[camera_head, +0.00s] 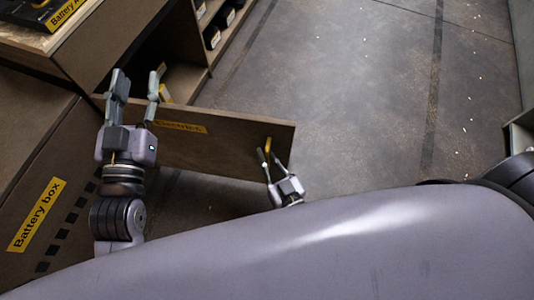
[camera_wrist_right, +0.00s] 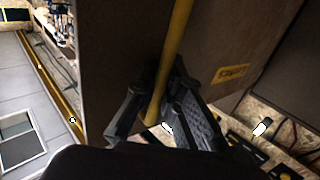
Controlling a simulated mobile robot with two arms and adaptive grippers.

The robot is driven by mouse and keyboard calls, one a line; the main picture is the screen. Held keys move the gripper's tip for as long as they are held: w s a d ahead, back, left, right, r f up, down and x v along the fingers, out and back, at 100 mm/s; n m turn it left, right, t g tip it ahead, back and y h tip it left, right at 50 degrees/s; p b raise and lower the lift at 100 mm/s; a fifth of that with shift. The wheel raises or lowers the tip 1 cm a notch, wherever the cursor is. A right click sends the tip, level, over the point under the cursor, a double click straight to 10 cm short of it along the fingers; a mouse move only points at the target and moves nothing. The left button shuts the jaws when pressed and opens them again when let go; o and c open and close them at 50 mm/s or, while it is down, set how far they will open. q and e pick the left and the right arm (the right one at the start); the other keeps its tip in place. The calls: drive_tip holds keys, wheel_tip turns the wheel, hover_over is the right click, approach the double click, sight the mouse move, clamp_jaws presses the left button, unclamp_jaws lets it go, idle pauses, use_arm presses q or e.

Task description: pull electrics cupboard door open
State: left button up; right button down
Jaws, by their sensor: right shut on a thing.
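The electrics cupboard door (camera_head: 225,152) is a brown panel with a yellow label, partly hidden by my left gripper in the head view. It stands swung out from the cupboard, with a dark opening (camera_head: 187,76) behind it. Its yellow bar handle (camera_head: 267,146) is near the free end. My right gripper (camera_head: 268,158) is shut on this handle. In the right wrist view the handle (camera_wrist_right: 177,45) runs down between the fingers of the right gripper (camera_wrist_right: 160,112), beside the door's label (camera_wrist_right: 231,74). My left gripper (camera_head: 137,88) is open and empty, above the door's cupboard end.
A brown box front labelled "Battery box" (camera_head: 37,214) is at the left. A wooden top (camera_head: 75,32) carries a black box with a yellow label (camera_head: 50,12). Shelves with dark items (camera_head: 212,37) are at the back. The grey floor (camera_head: 340,95) right of the door is clear.

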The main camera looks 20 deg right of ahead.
drive_tip(key=shift+d, duration=0.25)
drive_tip(key=c, duration=1.8)
unclamp_jaws()
drive_tip(key=shift+o, duration=0.5)
drive_tip(key=shift+a, duration=0.1)
drive_tip(key=v, duration=1.2)
drive_tip(key=shift+s, duration=0.15)
